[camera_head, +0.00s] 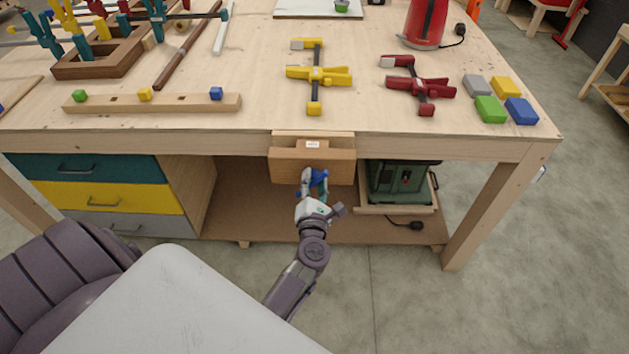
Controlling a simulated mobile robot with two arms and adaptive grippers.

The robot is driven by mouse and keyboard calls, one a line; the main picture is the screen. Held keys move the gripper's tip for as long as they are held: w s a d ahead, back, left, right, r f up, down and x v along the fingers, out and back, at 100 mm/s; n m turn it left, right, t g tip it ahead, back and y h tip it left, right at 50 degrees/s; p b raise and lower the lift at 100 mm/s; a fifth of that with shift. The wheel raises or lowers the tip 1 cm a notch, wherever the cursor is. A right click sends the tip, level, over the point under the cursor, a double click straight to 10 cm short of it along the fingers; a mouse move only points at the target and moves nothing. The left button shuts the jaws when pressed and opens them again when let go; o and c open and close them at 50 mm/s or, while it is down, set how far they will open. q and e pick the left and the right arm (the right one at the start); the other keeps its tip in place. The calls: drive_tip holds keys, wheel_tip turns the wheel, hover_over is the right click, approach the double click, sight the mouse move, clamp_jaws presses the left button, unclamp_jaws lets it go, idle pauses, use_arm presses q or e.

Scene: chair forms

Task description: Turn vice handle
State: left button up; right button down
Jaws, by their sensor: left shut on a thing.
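The wooden bench vice (285,166) is fixed to the front edge of the workbench, with its pale jaw block facing me and a small white label on its top. My right gripper is not in view.
The workbench (350,118) has a yellow clamp (318,75) and a red clamp (418,86) above the vice. Drawers (110,197) are at the left below. A green machine (402,185) stands on the lower shelf, right of the vice.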

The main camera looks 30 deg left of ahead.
use_arm(q)
drive_tip(key=o, duration=0.8)
drive_tip(key=shift+s+d+f, duration=0.1)
drive_tip(key=shift+f, duration=0.15)
drive_tip(key=o, duration=0.3)
drive_tip(key=shift+s+r, duration=0.1)
drive_tip(key=shift+r, duration=0.1)
drive_tip(key=v, duration=1.2)
